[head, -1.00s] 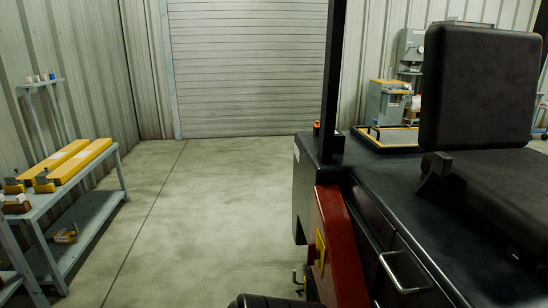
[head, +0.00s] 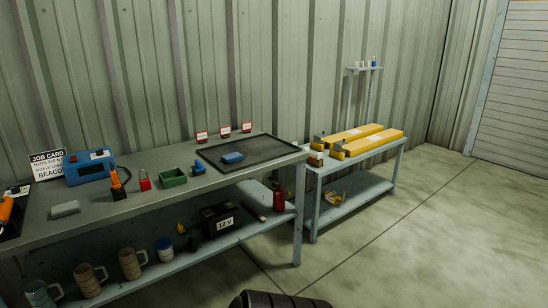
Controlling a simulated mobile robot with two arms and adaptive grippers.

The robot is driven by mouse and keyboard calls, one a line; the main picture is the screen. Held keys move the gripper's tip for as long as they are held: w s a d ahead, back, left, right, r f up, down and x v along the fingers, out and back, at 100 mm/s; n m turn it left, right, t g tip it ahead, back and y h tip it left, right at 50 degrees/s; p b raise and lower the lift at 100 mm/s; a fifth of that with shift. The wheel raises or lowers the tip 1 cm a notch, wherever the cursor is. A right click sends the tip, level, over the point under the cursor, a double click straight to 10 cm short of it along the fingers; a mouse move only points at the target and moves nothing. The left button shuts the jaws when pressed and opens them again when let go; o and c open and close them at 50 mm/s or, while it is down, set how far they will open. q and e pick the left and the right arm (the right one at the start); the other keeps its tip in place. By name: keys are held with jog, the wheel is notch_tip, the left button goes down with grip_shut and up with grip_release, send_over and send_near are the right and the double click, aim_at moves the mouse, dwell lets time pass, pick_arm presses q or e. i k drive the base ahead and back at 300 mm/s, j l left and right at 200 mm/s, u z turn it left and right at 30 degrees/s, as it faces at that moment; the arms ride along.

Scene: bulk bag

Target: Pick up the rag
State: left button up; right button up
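A small blue, folded-looking item (head: 232,158) lies on a black tray (head: 278,147) at the right end of the long workbench. A pale grey, rounded flat item (head: 66,208) lies near the bench's front edge at the left. Either could be the rag; at this size I cannot tell which. Neither of my grippers shows in the head view, and nothing touches these two items. A dark ribbed part of my own body shows at the bottom edge.
The workbench (head: 150,206) also carries a blue device (head: 90,168), a green bin (head: 173,178) and a red padlock (head: 144,181). Mugs, a 12 V battery (head: 220,222) and a red bottle (head: 279,199) stand on its lower shelf. The floor (head: 420,240) at right is clear.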

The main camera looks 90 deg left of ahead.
aim_at(232, 158)
jog(key=u, duration=3.1)
jog(key=i+l, duration=0.1)
jog(key=i, duration=0.4)
jog(key=i+l, duration=0.1)
jog(key=i, duration=0.4)
jog(key=l+z, duration=0.05)
